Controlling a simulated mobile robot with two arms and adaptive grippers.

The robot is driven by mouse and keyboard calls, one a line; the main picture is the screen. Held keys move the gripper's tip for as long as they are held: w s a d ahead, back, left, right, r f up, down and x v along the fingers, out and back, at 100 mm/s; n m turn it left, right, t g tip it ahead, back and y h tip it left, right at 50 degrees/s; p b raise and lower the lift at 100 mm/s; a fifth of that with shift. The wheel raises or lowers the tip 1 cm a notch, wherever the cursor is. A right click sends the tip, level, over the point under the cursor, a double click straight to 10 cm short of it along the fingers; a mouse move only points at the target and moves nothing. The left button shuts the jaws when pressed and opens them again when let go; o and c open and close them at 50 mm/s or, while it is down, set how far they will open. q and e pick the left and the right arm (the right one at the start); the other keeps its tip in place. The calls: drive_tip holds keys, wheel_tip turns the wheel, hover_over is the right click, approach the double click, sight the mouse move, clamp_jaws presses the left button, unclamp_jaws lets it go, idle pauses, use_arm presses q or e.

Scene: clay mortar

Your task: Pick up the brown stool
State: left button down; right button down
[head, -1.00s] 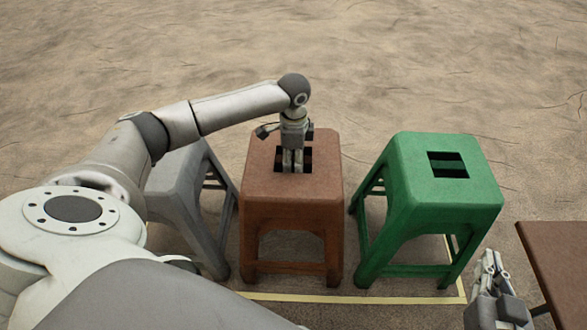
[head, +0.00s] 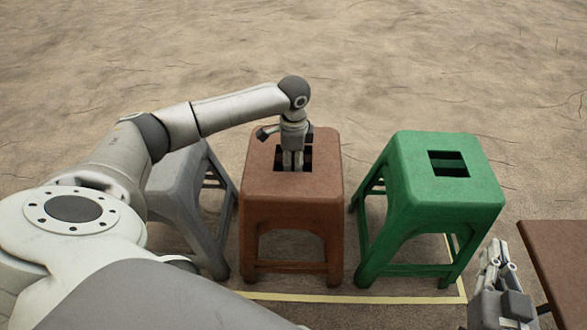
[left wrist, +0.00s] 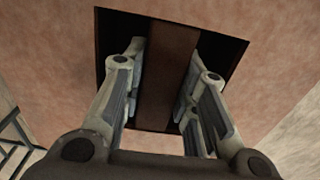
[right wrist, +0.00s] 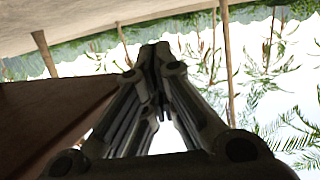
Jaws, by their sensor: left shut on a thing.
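The brown stool (head: 290,185) stands upright on the ground between two other stools, with a square opening in its seat. My left gripper (head: 293,168) reaches down from above into that opening. In the left wrist view, the fingers of my left gripper (left wrist: 168,65) lie on either side of the brown bar (left wrist: 170,75) that crosses the opening, and they are shut on it. The fingertips are partly hidden below the seat. My right gripper (head: 493,248) is low at the right, apart from the stools. Its fingers meet at the tips in the right wrist view (right wrist: 158,50), with nothing between them.
A grey stool (head: 178,195) stands close on the left, partly behind my left arm. A green stool (head: 425,185) stands on the right, a small gap away. A brown table (head: 560,260) is at the far right. A yellow line (head: 330,299) runs along the ground in front.

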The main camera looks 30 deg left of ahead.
use_arm(q)
drive_tip(key=shift+w+r, duration=0.1)
drive_tip(key=shift+r, duration=0.2)
use_arm(e)
drive_tip(key=shift+f, duration=0.15)
